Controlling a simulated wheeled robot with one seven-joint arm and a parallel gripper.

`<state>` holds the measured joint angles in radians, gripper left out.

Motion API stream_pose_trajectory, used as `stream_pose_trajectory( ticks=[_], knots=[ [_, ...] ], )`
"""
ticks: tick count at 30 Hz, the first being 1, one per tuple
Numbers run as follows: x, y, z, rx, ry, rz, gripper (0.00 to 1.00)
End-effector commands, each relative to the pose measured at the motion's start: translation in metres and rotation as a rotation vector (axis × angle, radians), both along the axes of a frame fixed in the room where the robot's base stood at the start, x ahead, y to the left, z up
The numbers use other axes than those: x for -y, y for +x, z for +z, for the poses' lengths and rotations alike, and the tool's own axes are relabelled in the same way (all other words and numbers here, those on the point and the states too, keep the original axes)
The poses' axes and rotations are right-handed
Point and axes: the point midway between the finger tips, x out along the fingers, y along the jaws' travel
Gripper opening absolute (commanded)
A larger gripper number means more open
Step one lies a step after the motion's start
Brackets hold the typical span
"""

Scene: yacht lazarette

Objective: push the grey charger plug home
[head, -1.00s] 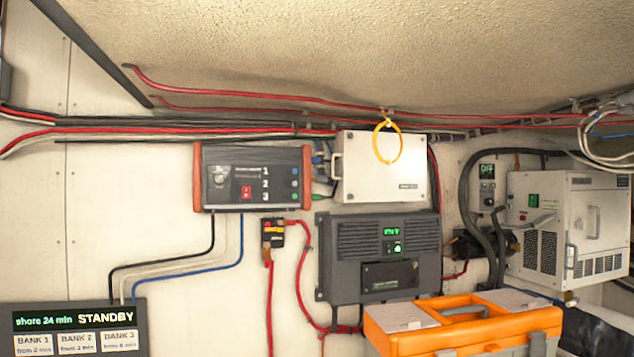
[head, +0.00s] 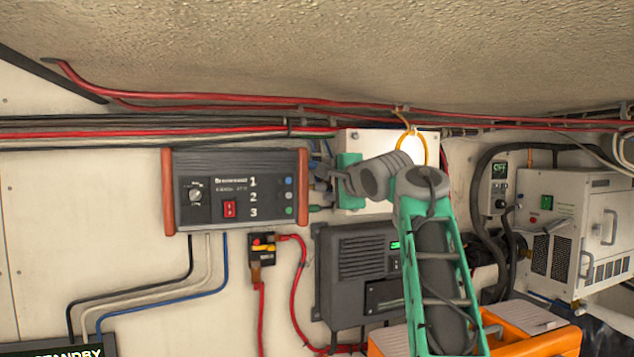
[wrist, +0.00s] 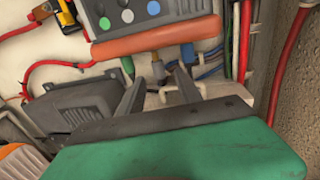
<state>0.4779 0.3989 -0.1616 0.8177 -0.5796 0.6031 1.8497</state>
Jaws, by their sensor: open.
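The charger (head: 238,190) is a dark box with orange-red end caps on the wall; its orange end cap (wrist: 150,41) fills the upper middle of the wrist view. A small grey plug (wrist: 158,69) sits at this end cap, between a green plug (wrist: 128,66) and a blue plug (wrist: 188,54). My gripper (wrist: 160,78) is open, its two dark fingers reaching toward the end cap on either side of the grey plug. I cannot tell whether they touch it. In the head view my gripper (head: 324,181) is at the charger's right side and hides the grey plug.
A dark inverter (head: 350,260) hangs below. An orange toolbox (head: 520,335) stands low at right. Red cables (head: 230,98) run overhead.

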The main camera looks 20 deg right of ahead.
Motion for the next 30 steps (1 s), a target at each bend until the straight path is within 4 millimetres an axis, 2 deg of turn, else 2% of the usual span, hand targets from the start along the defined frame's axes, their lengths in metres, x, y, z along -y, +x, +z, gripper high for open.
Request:
stream_pose_trajectory(
  ticks=[6, 11, 19, 30],
  knots=[
    [0.0, 0.043, -0.005, -0.005, 0.0, 0.002, 0.42],
    [-0.001, 0.062, -0.009, -0.004, -0.001, 0.001, 0.42],
    [-0.001, 0.065, -0.012, -0.003, -0.002, 0.001, 0.42],
    [-0.001, 0.065, -0.012, -0.003, -0.002, 0.0, 0.12]
  ],
)
